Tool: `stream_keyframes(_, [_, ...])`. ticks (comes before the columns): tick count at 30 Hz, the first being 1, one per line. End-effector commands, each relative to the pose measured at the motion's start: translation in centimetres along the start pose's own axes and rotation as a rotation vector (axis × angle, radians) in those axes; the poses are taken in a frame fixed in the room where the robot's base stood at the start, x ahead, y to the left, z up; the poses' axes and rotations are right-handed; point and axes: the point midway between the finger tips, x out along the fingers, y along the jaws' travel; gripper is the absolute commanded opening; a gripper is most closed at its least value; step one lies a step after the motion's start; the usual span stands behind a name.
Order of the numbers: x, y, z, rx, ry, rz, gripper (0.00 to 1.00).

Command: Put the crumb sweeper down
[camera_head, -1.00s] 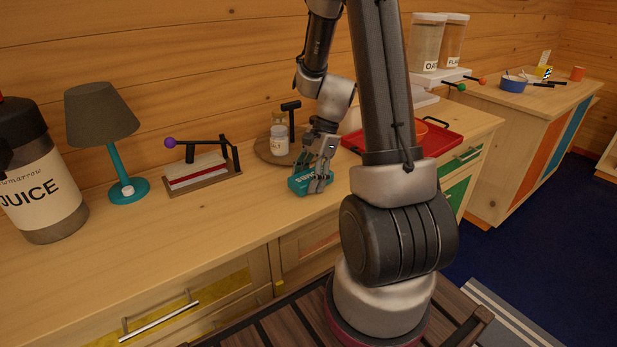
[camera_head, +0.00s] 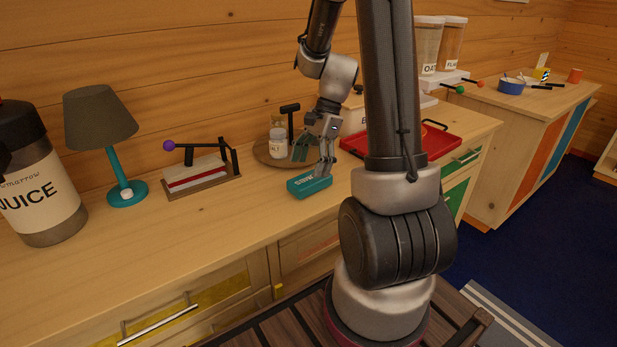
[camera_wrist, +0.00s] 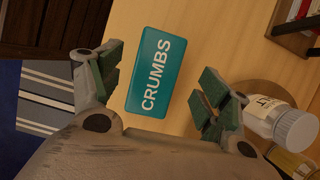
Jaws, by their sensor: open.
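The crumb sweeper (camera_head: 309,187) is a teal block lettered "CRUMBS". It lies flat on the wooden counter (camera_head: 228,225), near the front edge and in front of the round tray. It also shows in the wrist view (camera_wrist: 157,70), lying between and beyond my fingers. My gripper (camera_head: 313,160) is open and empty just above the sweeper. In the wrist view the green-padded fingers of my gripper (camera_wrist: 158,90) are spread wide on either side of the sweeper, apart from it.
A round wooden tray (camera_head: 262,154) with a labelled jar (camera_head: 279,141) stands close behind. A red tray (camera_head: 440,143) lies to the right. A napkin holder (camera_head: 197,176), teal lamp (camera_head: 124,165) and juice dispenser (camera_head: 45,195) stand left. Counter left of the sweeper is bare.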

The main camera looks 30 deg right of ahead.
Motion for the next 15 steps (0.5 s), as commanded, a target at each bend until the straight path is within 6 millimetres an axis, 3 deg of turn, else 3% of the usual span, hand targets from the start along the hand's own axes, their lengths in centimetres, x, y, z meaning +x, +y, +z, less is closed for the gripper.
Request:
stream_keyframes(8, [-3.6, 0.4, 1.0, -0.068, 0.025, -0.009, 0.77])
stream_keyframes(11, [-5.7, 1.8, 3.1, -0.227, 0.08, -0.021, 0.77])
stream_keyframes(15, [-9.3, 5.2, 7.0, -0.572, 0.205, -0.035, 0.77])
